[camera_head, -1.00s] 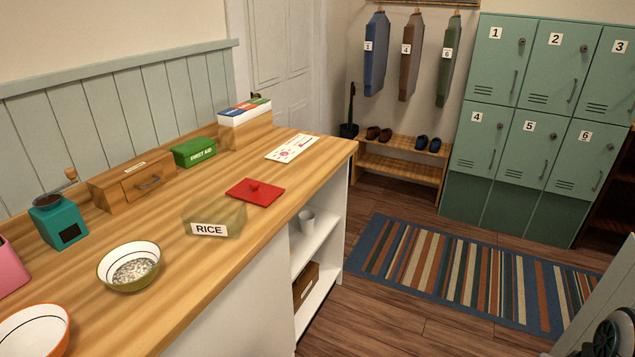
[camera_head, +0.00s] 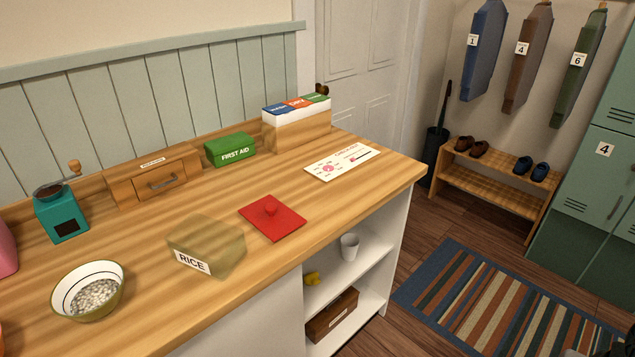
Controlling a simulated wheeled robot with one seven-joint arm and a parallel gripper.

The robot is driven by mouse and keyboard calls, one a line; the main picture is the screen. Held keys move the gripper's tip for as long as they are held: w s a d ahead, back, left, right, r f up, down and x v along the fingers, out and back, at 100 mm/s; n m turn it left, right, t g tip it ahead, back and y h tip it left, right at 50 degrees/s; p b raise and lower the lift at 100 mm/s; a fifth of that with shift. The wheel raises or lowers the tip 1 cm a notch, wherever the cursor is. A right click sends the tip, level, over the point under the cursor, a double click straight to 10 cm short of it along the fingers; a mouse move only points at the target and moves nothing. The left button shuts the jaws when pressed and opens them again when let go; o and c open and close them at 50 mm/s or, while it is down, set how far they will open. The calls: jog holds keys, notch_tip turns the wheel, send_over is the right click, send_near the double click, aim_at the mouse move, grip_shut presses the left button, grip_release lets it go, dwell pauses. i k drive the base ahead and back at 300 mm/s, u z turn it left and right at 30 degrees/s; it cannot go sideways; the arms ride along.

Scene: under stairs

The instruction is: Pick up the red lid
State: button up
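Nothing covers the lid. My gripper is not in view.
A green first aid box (camera_head: 230,149), a wooden drawer box (camera_head: 153,176) and a card organizer (camera_head: 297,124) line the back. A printed card (camera_head: 343,162) lies right of the lid. A bowl of grains (camera_head: 90,290) and teal grinder (camera_head: 62,213) stand left.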

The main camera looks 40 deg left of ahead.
aim_at(273, 218)
jog(key=u, duration=0.65)
jog(key=i, duration=1)
jog(key=u, duration=1.45)
jog(key=i, duration=0.45)
jog(key=u, duration=0.5)
